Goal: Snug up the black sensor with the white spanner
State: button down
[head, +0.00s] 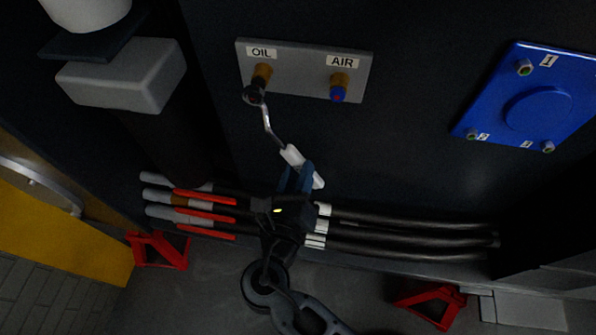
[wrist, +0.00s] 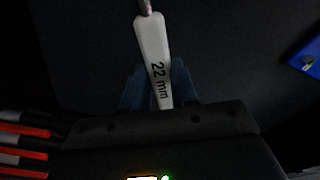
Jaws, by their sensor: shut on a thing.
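The white spanner (head: 293,156) has a white handle and a thin metal shaft. My gripper (head: 301,178) is shut on its handle. In the wrist view the handle (wrist: 152,50) reads "22 mm" and stands between the fingers of my gripper (wrist: 159,88). The spanner's head end is up at the black sensor (head: 254,94), below the brass fitting under the OIL label. Whether the jaw sits fully around the sensor is too small and dark to tell. A blue sensor (head: 338,94) sits on the brass fitting under the AIR label.
Both fittings are on a grey plate (head: 300,62) on the dark chassis wall. Black hoses (head: 410,228) with red and grey sleeves run behind my gripper. A blue panel (head: 535,100) is at right, and a grey block (head: 120,75) is at upper left. Red stands (head: 158,250) are below.

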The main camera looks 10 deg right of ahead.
aim_at(292, 166)
jog(key=shift+p+x, duration=0.35)
jog(key=shift+x, duration=0.95)
dwell(0.4)
jog(key=shift+r, duration=0.15)
jog(key=shift+w+a+f+m+b, duration=0.15)
jog(key=shift+a+f+m+b, duration=0.1)
jog(key=shift+a+b, duration=0.2)
jog(key=shift+w+a+f+m+b, duration=0.1)
jog(key=shift+a+f+m+b, duration=0.2)
jog(key=shift+a, duration=0.1)
jog(key=shift+w+a+m+b, duration=0.2)
jog(key=shift+a+m+b, duration=0.1)
jog(key=shift+a+m, duration=0.1)
jog(key=shift+w+a+f+m+y+b, duration=0.15)
jog(key=shift+w+a+f+m+b, duration=0.1)
jog(key=shift+a+m+b, duration=0.35)
jog(key=shift+w+a+f+m+y+b, duration=0.15)
jog(key=shift+w+a+m+b, duration=0.2)
jog(key=shift+a, duration=0.35)
jog(key=shift+s, duration=0.15)
